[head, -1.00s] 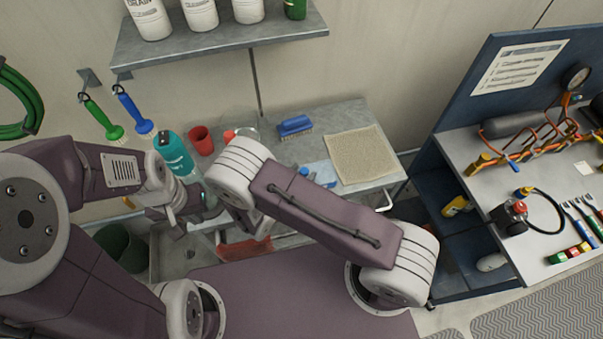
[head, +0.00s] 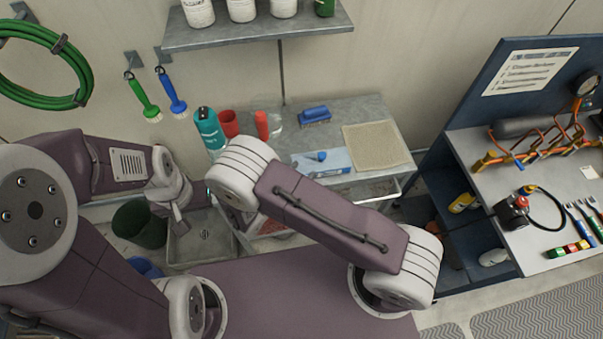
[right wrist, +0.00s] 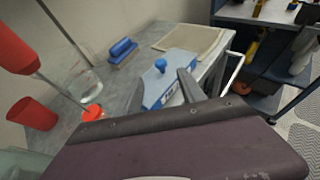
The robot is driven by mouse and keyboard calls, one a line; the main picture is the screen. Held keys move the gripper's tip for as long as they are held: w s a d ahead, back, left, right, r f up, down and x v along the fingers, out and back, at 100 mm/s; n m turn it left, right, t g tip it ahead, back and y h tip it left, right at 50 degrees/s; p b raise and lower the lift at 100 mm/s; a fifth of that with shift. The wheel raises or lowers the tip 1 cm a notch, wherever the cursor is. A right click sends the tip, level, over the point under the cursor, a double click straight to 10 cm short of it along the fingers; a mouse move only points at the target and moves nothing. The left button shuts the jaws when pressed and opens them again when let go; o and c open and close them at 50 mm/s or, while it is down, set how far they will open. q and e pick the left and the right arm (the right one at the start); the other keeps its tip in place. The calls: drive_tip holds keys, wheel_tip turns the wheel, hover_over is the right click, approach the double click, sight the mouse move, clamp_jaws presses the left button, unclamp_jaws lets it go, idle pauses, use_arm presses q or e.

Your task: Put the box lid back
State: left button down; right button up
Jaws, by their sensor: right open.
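A flat blue-and-white lid with a round blue knob (head: 321,157) lies on the grey bench top, left of a beige mat. It also shows in the right wrist view (right wrist: 160,92). My right gripper (right wrist: 163,84) is open, its two dark fingers apart and pointing toward the lid; contact cannot be told. In the head view my right arm's link hides this gripper. My left gripper (head: 180,217) hangs over a grey basin, left of the bench; its jaws are too small to judge. A whitish container with something red in it (head: 268,227) shows below the bench top, mostly hidden by my right arm.
The bench also holds a teal bottle (head: 209,130), a red cup (head: 228,123), a red-topped bottle (head: 262,124), a blue brush (head: 314,115) and the beige mat (head: 376,147). A green bin (head: 140,222) stands at left. A blue workbench (head: 535,160) with tools stands at right.

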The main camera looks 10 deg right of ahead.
drive_tip(key=s+d+r+m+g+y, duration=0.2)
drive_tip(key=s+d+r+m+g, duration=0.3)
drive_tip(key=s+d+m+g, duration=0.65)
drive_tip(key=a+r+m+t+y, duration=0.1)
drive_tip(key=m+y, duration=0.1)
drive_tip(key=m, duration=0.3)
drive_tip(key=r+m+t+y, duration=0.1)
drive_tip(key=r+m+y, duration=0.1)
drive_tip(key=m, duration=0.3)
drive_tip(key=a+r+m+t+y, duration=0.1)
drive_tip(key=r+m+y, duration=0.1)
drive_tip(key=m, duration=0.4)
drive_tip(key=shift+s+a+y, duration=0.35)
drive_tip(key=shift+y, duration=0.55)
wheel_tip(320, 180, down, 4)
drive_tip(key=b, duration=0.4)
